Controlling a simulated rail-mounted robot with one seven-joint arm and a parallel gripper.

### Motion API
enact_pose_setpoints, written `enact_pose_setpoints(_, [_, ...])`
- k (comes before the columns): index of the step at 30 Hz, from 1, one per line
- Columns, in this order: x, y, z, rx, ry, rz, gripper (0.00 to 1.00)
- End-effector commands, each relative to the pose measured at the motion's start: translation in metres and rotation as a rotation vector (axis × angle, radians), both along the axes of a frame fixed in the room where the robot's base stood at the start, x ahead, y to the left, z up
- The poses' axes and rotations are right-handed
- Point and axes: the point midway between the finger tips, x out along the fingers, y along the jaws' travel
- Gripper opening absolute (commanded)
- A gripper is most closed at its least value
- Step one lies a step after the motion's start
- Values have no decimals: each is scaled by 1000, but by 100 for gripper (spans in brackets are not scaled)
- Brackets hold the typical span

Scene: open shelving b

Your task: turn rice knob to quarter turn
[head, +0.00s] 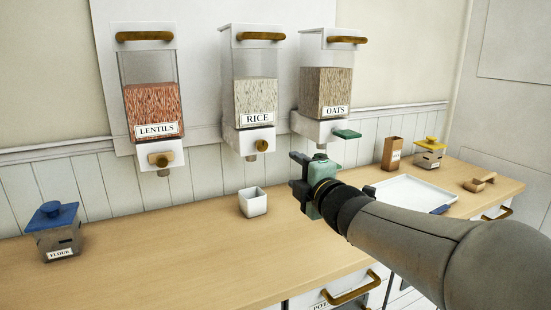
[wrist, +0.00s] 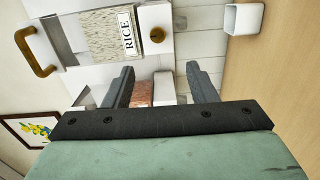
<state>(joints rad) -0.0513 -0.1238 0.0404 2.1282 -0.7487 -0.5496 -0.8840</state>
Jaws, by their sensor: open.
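The rice dispenser (head: 256,100) hangs on the wall between the lentils and oats dispensers, with pale grain behind its clear front. Its round brass knob (head: 262,146) sits on the white base below the RICE label; the knob also shows in the wrist view (wrist: 157,35), turned sideways. My gripper (head: 298,172) is below and to the right of the rice knob in the head view, apart from it. In the wrist view its two fingers (wrist: 161,86) are spread with nothing held between them. The knob lies beyond the fingertips there.
A white cup (head: 253,202) stands on the counter below the rice dispenser. A flour canister (head: 55,232) stands far left; a white tray (head: 412,192) is right. The front-middle counter is clear.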

Motion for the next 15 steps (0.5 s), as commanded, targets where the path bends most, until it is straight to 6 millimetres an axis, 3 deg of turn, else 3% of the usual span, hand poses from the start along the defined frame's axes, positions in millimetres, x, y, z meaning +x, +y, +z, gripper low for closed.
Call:
enact_pose_setpoints(5, [13, 10, 3, -12, -22, 20, 52])
enact_pose_setpoints(15, [75, 42, 3, -9, -18, 18, 52])
